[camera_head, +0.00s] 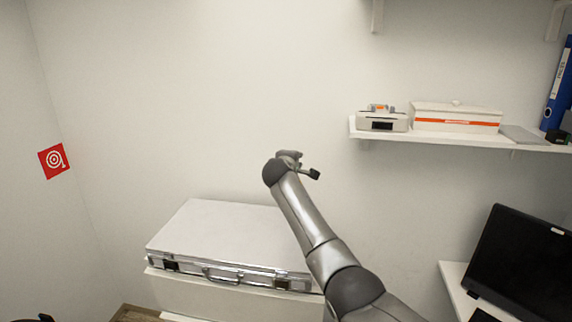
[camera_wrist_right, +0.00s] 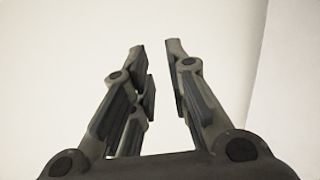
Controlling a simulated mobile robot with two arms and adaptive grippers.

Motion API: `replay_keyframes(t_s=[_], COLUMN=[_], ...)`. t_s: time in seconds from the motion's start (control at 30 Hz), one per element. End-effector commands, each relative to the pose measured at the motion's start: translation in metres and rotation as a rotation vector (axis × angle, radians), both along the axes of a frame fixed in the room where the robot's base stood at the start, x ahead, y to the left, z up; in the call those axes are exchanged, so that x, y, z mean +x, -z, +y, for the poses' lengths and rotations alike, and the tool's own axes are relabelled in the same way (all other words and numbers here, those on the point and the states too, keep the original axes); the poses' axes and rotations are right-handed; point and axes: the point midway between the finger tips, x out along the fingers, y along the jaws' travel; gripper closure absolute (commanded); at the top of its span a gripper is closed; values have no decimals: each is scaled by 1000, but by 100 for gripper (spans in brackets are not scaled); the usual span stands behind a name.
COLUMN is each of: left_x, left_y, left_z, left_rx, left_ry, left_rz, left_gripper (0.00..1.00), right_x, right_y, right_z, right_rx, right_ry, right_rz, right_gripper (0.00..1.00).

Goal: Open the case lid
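A silver case (camera_head: 222,235) lies flat on a white cabinet in the head view, with its lid down. Its front shows a handle (camera_head: 221,279) between two dark latches (camera_head: 170,265). My right arm crosses in front of the case's right end and hides part of it. My right gripper (camera_head: 289,156) is raised above and behind the case's right part, apart from it, and is small in the head view. In the right wrist view its fingers (camera_wrist_right: 161,80) stand apart with nothing between them. My left gripper is not in view.
A wall shelf (camera_head: 450,134) at the right holds a printer-like device (camera_head: 382,121), a white box with an orange stripe (camera_head: 456,117) and a blue binder (camera_head: 558,84). A dark monitor (camera_head: 525,262) stands at the lower right. The wall above the case is bare, apart from a red sign (camera_head: 53,160) at the left.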

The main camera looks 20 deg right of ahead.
Motion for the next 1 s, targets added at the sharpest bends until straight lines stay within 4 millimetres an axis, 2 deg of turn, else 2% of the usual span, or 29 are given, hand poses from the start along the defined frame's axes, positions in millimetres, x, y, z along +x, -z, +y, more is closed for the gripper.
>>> replay_keyframes(t_s=[0.27,1.0], left_x=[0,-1], left_y=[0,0], left_z=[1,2], left_rx=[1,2], left_ry=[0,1], left_rz=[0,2], left_gripper=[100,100], right_x=[-19,-90], right_y=[-7,-34], right_z=[18,72], right_rx=[0,-4], right_ry=[-6,-5], right_rz=[-3,-5], right_gripper=[84,84])
